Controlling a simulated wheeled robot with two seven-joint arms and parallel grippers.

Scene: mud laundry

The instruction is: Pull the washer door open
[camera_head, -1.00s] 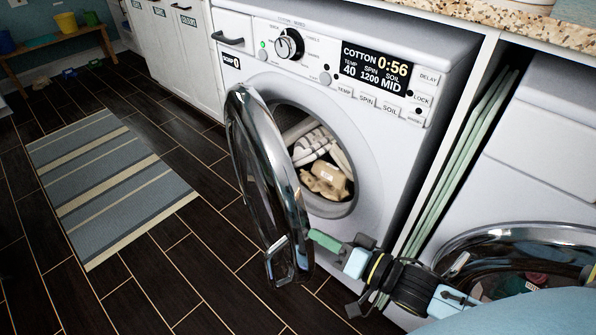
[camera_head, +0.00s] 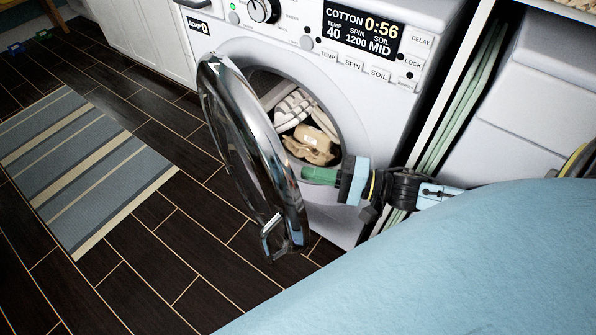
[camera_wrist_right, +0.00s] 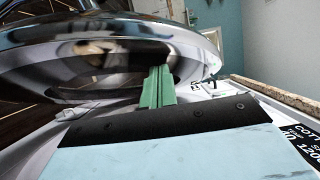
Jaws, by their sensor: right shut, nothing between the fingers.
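The washer (camera_head: 370,110) stands at the upper middle of the head view. Its chrome-rimmed round door (camera_head: 262,165) is swung open to the left, with a handle (camera_head: 270,235) at its lower edge. Towels and clothes (camera_head: 308,132) show inside the drum. My right gripper (camera_head: 306,174) is shut and empty, its green fingers pointing left between the door and the washer front. In the right wrist view the green fingers (camera_wrist_right: 158,88) lie together in front of the door's chrome rim (camera_wrist_right: 120,30); I cannot tell whether they touch it. My left gripper is not in view.
A second machine (camera_head: 540,90) stands to the right, past a narrow gap holding pale green panels (camera_head: 462,100). A striped rug (camera_head: 85,165) lies on the dark tiled floor at left. The floor left of the door is clear.

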